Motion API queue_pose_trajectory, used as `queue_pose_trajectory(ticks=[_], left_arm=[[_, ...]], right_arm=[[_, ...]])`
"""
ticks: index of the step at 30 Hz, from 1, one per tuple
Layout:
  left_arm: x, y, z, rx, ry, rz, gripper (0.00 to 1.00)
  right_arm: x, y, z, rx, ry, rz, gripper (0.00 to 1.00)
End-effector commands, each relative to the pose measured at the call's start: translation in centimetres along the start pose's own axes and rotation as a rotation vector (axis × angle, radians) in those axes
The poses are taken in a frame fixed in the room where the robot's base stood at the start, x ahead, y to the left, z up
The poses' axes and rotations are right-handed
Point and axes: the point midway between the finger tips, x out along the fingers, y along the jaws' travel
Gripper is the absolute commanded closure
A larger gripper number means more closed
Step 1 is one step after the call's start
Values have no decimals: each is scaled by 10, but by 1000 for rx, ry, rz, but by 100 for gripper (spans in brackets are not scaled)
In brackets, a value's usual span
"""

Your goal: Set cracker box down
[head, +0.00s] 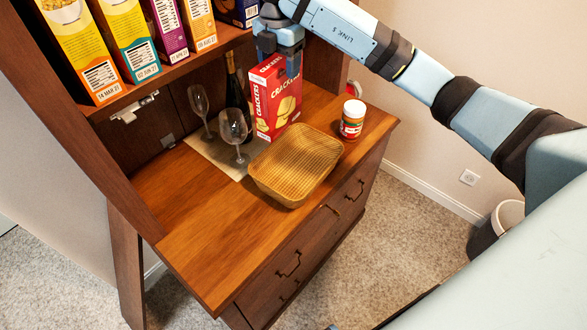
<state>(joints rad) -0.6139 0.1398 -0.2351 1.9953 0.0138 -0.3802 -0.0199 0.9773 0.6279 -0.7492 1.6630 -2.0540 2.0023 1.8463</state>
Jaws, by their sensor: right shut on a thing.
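A red cracker box (277,99) stands upright on or just above the hutch counter, behind the wicker basket; I cannot tell whether its base touches the wood. My right gripper (284,58) reaches in from the upper right and is shut on the top of the cracker box. The hutch counter (200,245) is brown wood. My left gripper is not in view.
A wicker basket (297,162) sits in front of the box. Two wine glasses (235,127) and a dark bottle (237,88) stand left of it. A jar (352,119) stands right. Cereal boxes (122,36) fill the shelf above. The counter's front left is clear.

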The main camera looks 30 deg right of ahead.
Motion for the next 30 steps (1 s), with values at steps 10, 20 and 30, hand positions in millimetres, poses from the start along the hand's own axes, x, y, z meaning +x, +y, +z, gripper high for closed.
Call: queue_pose_trajectory(ticks=[10, 20, 30], left_arm=[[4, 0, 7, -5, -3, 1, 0], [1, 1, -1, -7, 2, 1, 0], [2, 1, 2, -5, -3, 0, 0]], right_arm=[[43, 1, 0, 117, 9, -5, 86], [125, 0, 1, 116, 5, -4, 86], [160, 0, 1, 115, 3, -1, 86]])
